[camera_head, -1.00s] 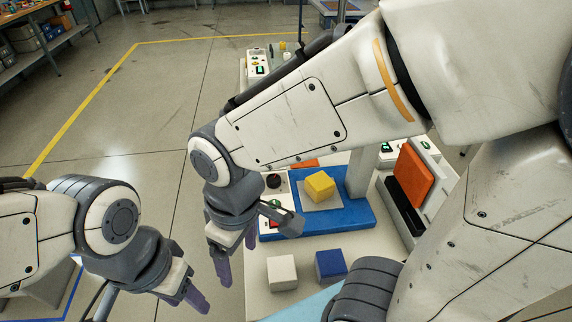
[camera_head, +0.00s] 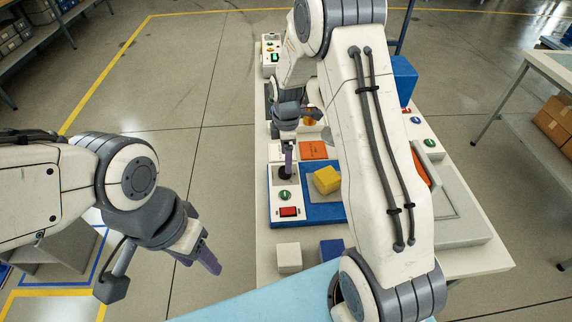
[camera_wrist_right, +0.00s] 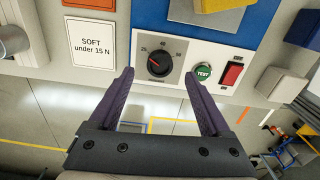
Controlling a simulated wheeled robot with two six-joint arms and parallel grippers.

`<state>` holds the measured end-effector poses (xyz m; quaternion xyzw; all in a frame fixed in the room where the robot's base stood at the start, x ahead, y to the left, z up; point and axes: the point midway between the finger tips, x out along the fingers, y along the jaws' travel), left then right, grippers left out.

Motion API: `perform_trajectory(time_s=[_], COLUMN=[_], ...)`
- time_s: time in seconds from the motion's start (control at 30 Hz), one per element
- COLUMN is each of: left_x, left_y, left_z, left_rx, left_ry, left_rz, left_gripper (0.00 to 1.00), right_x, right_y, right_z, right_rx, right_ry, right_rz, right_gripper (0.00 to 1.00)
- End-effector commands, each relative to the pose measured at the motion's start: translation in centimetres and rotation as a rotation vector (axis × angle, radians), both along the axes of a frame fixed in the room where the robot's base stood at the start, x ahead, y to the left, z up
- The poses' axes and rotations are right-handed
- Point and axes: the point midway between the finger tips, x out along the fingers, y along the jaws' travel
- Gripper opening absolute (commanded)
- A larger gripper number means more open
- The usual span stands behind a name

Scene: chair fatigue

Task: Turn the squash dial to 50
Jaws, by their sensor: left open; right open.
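The squash dial is a black knob (camera_wrist_right: 158,65) with a red pointer on a white panel (camera_wrist_right: 203,51). Numbers ring it; the pointer is toward the upper left in the right wrist view, near what looks like 25. In the head view the dial (camera_head: 284,173) is partly hidden by my right gripper (camera_head: 289,156). My right gripper is open; in its wrist view its purple fingers (camera_wrist_right: 158,76) point at the dial from either side, with nothing held. I cannot tell whether they touch it. My left gripper (camera_head: 209,262) is open and empty, left of the table.
A green TEST button (camera_wrist_right: 203,73) and red switch (camera_wrist_right: 232,72) sit beside the dial. A yellow cube (camera_head: 327,179) rests on a grey pad on the blue base (camera_head: 313,211). White (camera_head: 289,257) and blue (camera_head: 331,249) cubes stand in front. A "SOFT under 15 N" card (camera_wrist_right: 92,43) lies nearby.

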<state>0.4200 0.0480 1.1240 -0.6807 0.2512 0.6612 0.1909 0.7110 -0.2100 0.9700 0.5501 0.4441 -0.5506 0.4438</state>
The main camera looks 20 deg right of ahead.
Motion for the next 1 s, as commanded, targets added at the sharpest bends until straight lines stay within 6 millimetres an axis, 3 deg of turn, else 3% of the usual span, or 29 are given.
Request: perform_trajectory(time_s=[0.1, 0.3, 0.67, 0.77, 0.9, 1.0], left_x=[0.0, 0.0, 0.0, 0.0, 0.0, 0.0], left_y=[0.0, 0.0, 0.0, 0.0, 0.0, 0.0], left_z=[0.6, 1.1, 1.1, 1.1, 1.1, 1.1], left_rx=[0.000, 0.000, 0.000, 0.000, 0.000, 0.000], left_ry=[0.000, 0.000, 0.000, 0.000, 0.000, 0.000], left_rz=[0.000, 0.001, 0.001, 0.001, 0.001, 0.001], left_gripper=[0.50, 0.50, 0.50, 0.50, 0.50, 0.50], right_x=[-0.1, 0.0, 0.0, 0.0, 0.0, 0.0], right_y=[0.0, 0.0, 0.1, 0.1, 0.1, 0.1], right_z=[-2.1, -4.5, -5.2, -5.2, -5.2, -5.2], right_rx=[0.000, 0.000, 0.001, 0.000, 0.000, 0.000], right_ry=[0.005, 0.001, -0.001, -0.001, -0.001, -0.001], right_rz=[-0.001, -0.001, -0.001, -0.001, -0.001, -0.002], right_gripper=[0.81, 0.81, 0.81, 0.51, 0.00, 0.00])
